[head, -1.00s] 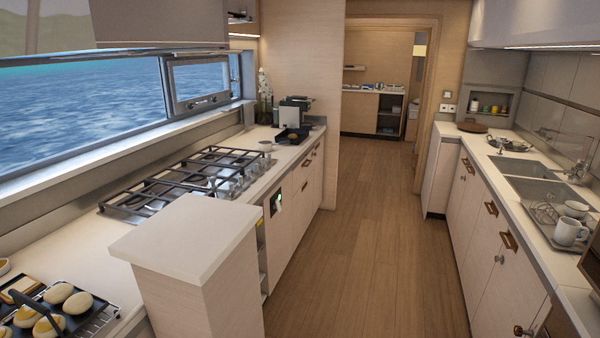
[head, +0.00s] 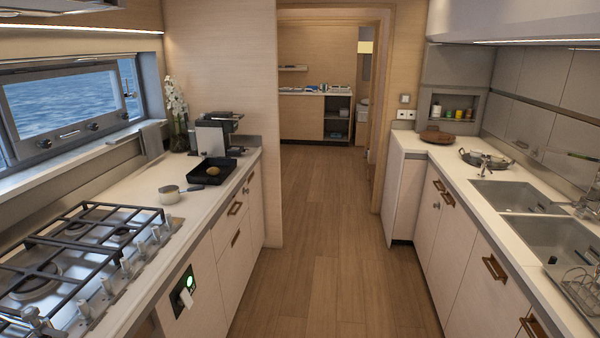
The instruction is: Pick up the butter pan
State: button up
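A small light-coloured pan (head: 170,195), which looks like the butter pan, stands on the left counter beyond the gas hob. Its short handle points right, toward a black square tray. What is inside the pan is too small to tell. My gripper is not in view.
The gas hob (head: 75,260) fills the near left counter. The black tray (head: 228,170) holds a brown roundish item (head: 213,171). A dark appliance (head: 222,125) and white flowers (head: 176,105) stand behind. Sinks (head: 515,195) line the right counter. The wooden floor (head: 320,260) between is clear.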

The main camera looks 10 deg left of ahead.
aim_at(170, 194)
jog(key=i+u, duration=0.4)
jog(key=i, duration=0.15)
jog(key=i+l+u, duration=0.1)
jog(key=i+u, duration=0.3)
jog(key=i+l+u, duration=0.3)
jog(key=i+u, duration=0.15)
jog(key=i, duration=0.15)
jog(key=i+l+u, duration=0.6)
jog(key=u, duration=0.3)
jog(key=i+l+u, duration=0.2)
jog(key=u, duration=0.25)
jog(key=i+l+u, duration=0.15)
jog(key=l+u, duration=0.7)
jog(key=u, duration=0.15)
jog(key=l+u, duration=1.45)
jog(key=k+j, duration=0.05)
jog(key=j, duration=0.05)
